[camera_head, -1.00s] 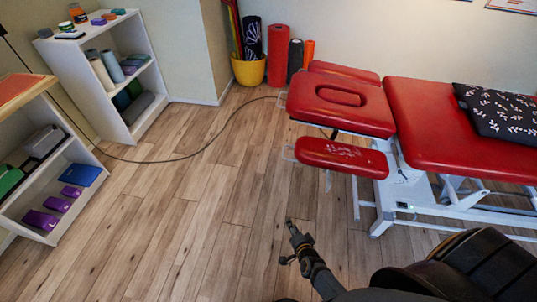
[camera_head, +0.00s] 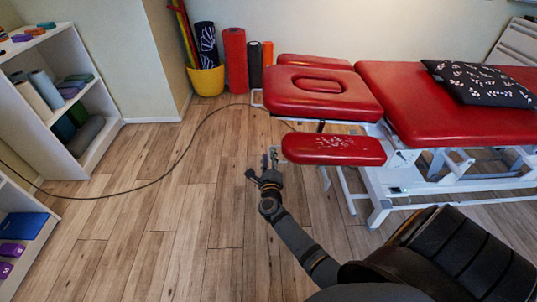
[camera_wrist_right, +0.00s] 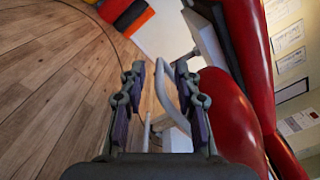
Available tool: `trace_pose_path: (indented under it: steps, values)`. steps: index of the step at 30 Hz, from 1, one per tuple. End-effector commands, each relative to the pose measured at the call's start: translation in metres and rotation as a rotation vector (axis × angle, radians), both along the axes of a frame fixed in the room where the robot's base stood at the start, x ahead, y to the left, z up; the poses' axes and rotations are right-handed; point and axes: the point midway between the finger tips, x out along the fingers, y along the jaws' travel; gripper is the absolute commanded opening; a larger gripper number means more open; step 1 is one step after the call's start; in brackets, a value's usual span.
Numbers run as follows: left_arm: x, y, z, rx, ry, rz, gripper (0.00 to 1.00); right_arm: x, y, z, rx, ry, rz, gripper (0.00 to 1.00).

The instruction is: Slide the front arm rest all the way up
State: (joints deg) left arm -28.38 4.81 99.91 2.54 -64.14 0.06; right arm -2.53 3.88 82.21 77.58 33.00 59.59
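The front arm rest (camera_head: 333,149) is a small red padded board with a pale leaf print, beside the head end of the red treatment table. It sits lower than the headrest (camera_head: 320,92). In the wrist view the arm rest (camera_wrist_right: 232,120) fills the right side. A pale bent metal handle (camera_wrist_right: 166,92) shows at its end. My right gripper (camera_head: 268,158) is at the arm rest's left end. In the wrist view my right gripper (camera_wrist_right: 160,70) has its fingers apart, with the handle seen between them; I cannot tell whether they touch it. My left gripper is not in view.
The table's white frame (camera_head: 380,205) stands right of my right gripper. A patterned dark pillow (camera_head: 480,83) lies on the table. A cable (camera_head: 165,172) crosses the floor. A yellow bucket (camera_head: 206,80) and rolled mats stand at the back. Shelves (camera_head: 97,88) are at left.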

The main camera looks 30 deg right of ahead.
Motion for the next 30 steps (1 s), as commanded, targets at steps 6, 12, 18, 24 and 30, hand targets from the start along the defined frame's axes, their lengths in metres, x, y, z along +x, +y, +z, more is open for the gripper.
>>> trace_pose_path:
  steps: [6,12,18,24,30]
  values:
    - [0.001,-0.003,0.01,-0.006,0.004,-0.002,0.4,0.02,-0.012,-0.001,-0.002,0.001,0.001,0.32]
    - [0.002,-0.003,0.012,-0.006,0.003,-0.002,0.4,0.021,-0.013,-0.001,0.0,0.001,0.002,0.32]
    - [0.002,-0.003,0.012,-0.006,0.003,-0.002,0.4,0.021,-0.013,-0.001,0.0,0.001,0.002,0.16]
    - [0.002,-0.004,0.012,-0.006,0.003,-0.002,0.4,0.021,-0.012,-0.001,0.0,0.001,0.002,0.0]
    - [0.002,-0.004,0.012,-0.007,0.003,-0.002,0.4,0.021,-0.012,-0.001,0.0,0.002,0.002,0.0]
